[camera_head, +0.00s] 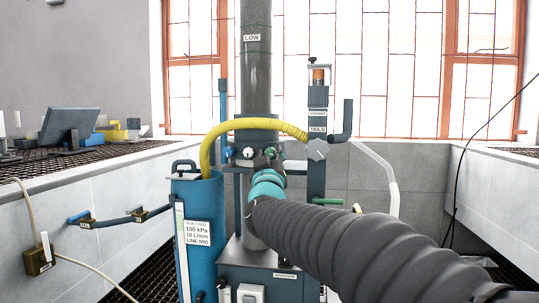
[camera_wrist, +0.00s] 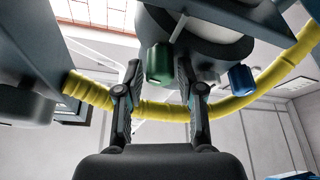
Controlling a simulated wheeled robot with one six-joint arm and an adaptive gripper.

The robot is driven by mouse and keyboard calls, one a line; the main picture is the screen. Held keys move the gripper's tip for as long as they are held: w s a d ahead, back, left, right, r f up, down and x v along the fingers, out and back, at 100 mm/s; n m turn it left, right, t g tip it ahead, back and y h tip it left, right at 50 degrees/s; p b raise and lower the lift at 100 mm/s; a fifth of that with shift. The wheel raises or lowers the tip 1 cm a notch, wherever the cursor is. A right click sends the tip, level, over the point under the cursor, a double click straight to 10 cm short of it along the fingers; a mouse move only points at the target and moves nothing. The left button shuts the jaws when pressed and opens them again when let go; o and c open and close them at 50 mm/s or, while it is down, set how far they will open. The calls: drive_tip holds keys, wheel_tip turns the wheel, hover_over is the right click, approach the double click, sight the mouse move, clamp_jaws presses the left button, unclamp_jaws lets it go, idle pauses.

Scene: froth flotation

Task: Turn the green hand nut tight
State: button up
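The green hand nut (camera_wrist: 159,63) shows in the wrist view under the column's underside, between and just past my fingertips. In the head view the green nut (camera_head: 270,152) is small, at the column's collar, and partly hidden by my gripper. My gripper (camera_wrist: 158,68) is open, with one finger on each side of the nut. A narrow gap shows between the nut and each finger. In the head view my gripper (camera_head: 264,161) is a dark shape at the collar, mostly hidden by my own wrist.
A blue nut (camera_wrist: 241,79) sits right of the green one; a white knob (camera_head: 248,152) is also on the collar. A yellow hose (camera_wrist: 150,110) passes behind my fingers. A blue tank (camera_head: 198,235) stands left of the column, and a tailings post (camera_head: 317,150) stands right.

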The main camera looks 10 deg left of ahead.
clamp_jaws()
drive_tip(key=shift+m, duration=0.4)
drive_tip(key=m+h, duration=0.2)
drive_tip(key=m, duration=0.1)
drive_tip(key=shift+a+m+t, duration=0.1)
drive_tip(key=shift+m+t, duration=0.2)
drive_tip(key=shift+m, duration=0.1)
drive_tip(key=m+h, duration=0.2)
drive_tip(key=m, duration=0.2)
drive_tip(key=m+g+h+p, duration=0.1)
drive_tip(key=m+h, duration=0.1)
drive_tip(key=m, duration=0.2)
drive_tip(key=m+h, duration=0.2)
drive_tip(key=m, duration=0.2)
drive_tip(key=shift+a+r+m+h+p, duration=0.1)
drive_tip(key=shift+a+m+h+p, duration=0.05)
drive_tip(key=shift+m+h+p, duration=0.15)
drive_tip(key=shift+m+g+h+p, duration=0.5)
drive_tip(key=shift+m+g, duration=0.3)
drive_tip(key=shift+m, duration=0.9)
